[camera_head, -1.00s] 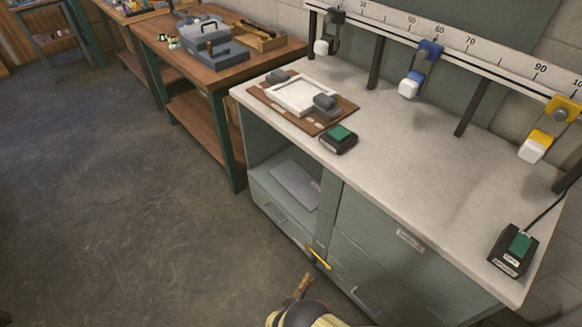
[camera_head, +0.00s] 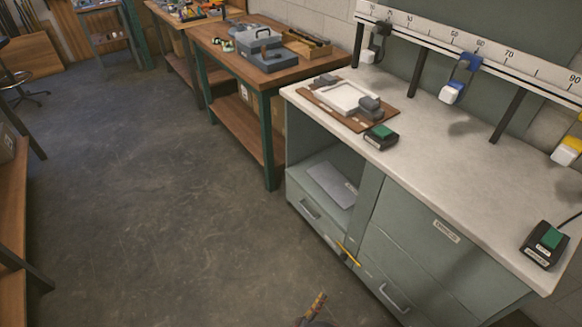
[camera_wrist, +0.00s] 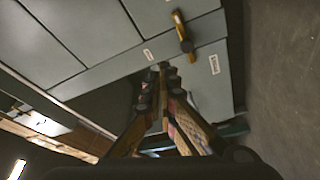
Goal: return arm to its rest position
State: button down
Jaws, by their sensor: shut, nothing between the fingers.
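My gripper (camera_wrist: 163,72) is in the wrist view, its two fingers meeting at the tips with nothing between them. The grey-green cabinet of the workbench fills the background beyond it, apart from the fingers. In the head view only a small striped part of my arm (camera_head: 316,306) shows at the bottom edge, in front of the cabinet and over the floor. The rest of the arm is out of that view.
The pale-topped workbench (camera_head: 440,135) stands at right, with a tray fixture (camera_head: 348,97) and green-button boxes on top. A yellow handle (camera_head: 347,254) sticks out from the cabinet front. A wooden bench (camera_head: 268,72) stands behind. Floor (camera_head: 150,200) at left is clear.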

jog(key=w+a+r+m+g+h+p, duration=0.15)
jog(key=w+r+g, duration=0.25)
jog(key=w+r, duration=0.5)
jog(key=w+r+m+g+h, duration=0.2)
jog(key=w+r+m+g, duration=0.15)
jog(key=w+r, duration=0.6)
jog(key=d+r+m+g+y+p, duration=0.3)
jog(key=r+g, duration=0.4)
jog(key=r, duration=2.4)
jog(key=s+d+r+y, duration=0.3)
jog(key=s+r, duration=0.5)
jog(key=r, duration=0.5)
jog(key=s+d+r+y, duration=0.3)
jog(key=s+r, duration=0.4)
jog(key=r, duration=0.6)
jog(key=s+a+r+t+y+p, duration=0.1)
jog(key=s+r, duration=0.4)
jog(key=s, duration=0.6)
jog(key=s+a+r+n+t+y+p, duration=0.1)
jog(key=s+r+t+y, duration=0.2)
jog(key=s, duration=0.9)
notch_tip(320, 180, up, 2)
jog(key=shift+r+n+t+y+p, duration=0.1)
jog(key=shift+n+t+y+p, duration=0.25)
jog(key=shift+y, duration=0.7)
